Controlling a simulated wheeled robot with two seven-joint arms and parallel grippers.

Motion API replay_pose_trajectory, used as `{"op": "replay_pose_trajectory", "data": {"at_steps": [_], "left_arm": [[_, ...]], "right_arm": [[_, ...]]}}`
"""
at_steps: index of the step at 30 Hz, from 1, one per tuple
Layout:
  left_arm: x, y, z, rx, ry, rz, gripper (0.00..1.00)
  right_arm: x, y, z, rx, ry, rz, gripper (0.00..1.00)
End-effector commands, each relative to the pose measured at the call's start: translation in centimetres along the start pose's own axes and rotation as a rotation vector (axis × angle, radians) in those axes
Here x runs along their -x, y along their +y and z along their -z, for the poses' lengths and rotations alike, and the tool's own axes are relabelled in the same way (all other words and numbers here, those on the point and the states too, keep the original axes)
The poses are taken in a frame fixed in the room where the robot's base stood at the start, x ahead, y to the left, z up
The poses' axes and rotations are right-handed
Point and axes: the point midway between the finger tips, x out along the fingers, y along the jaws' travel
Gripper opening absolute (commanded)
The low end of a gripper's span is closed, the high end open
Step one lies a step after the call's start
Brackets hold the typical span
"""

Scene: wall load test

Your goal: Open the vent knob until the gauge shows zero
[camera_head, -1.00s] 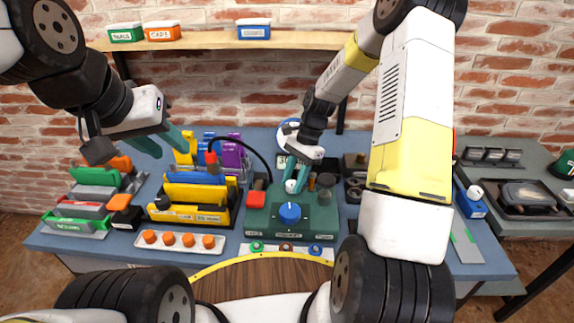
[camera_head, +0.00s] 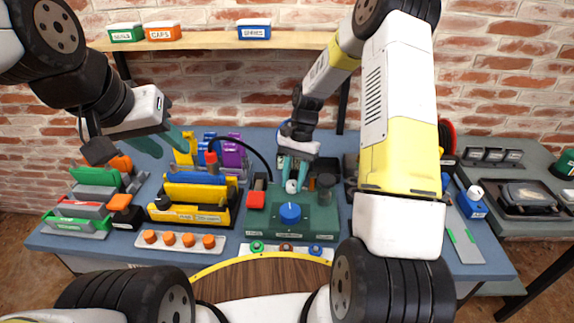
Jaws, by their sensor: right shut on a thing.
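The green test box (camera_head: 322,222) stands on the blue bench with a large blue knob (camera_head: 290,213) at its front. A small white knob (camera_head: 291,187) sits behind the blue one. My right gripper (camera_head: 295,180) points down with its teal fingers shut on the white knob. The round gauge (camera_head: 283,129) behind is mostly hidden by my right wrist, and its reading cannot be made out. My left gripper (camera_head: 165,143) is open and empty, in the air above the left side of the bench.
A yellow holder (camera_head: 190,214) and a strip with orange knobs (camera_head: 180,241) lie to the left. A black hose arches behind. A shelf (camera_head: 200,43) with bins hangs above.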

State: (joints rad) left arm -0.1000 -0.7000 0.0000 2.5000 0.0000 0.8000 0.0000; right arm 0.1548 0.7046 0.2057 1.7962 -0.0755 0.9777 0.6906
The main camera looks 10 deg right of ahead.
Motion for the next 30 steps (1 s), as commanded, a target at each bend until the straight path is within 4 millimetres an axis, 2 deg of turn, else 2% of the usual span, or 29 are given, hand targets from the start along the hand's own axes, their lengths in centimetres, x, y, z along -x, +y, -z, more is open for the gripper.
{"op": "replay_pose_trajectory", "data": {"at_steps": [30], "left_arm": [[0.0, 0.0, 0.0, 0.0, 0.0, 0.0, 0.36]], "right_arm": [[-0.06, -0.58, -0.2, 0.859, 0.002, -0.356, 0.0]]}}
